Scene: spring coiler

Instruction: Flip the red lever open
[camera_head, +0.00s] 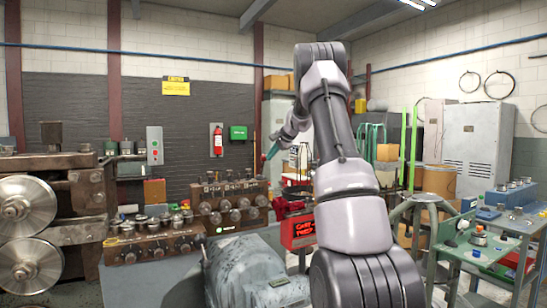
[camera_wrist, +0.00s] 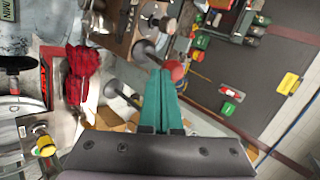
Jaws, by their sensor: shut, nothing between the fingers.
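My gripper (camera_head: 267,157) has teal fingers, which are shut and empty. It reaches out above the benches in the head view. In the wrist view the fingers (camera_wrist: 163,74) lie together and point up the picture. A red rounded knob (camera_wrist: 175,69) shows right at the fingertips, partly covered by them. It looks like the end of the red lever, but its shaft is hidden and I cannot tell whether the fingers touch it. I cannot make out the lever in the head view, where my arm covers part of the scene.
A grey rounded housing (camera_head: 250,275) sits in front.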

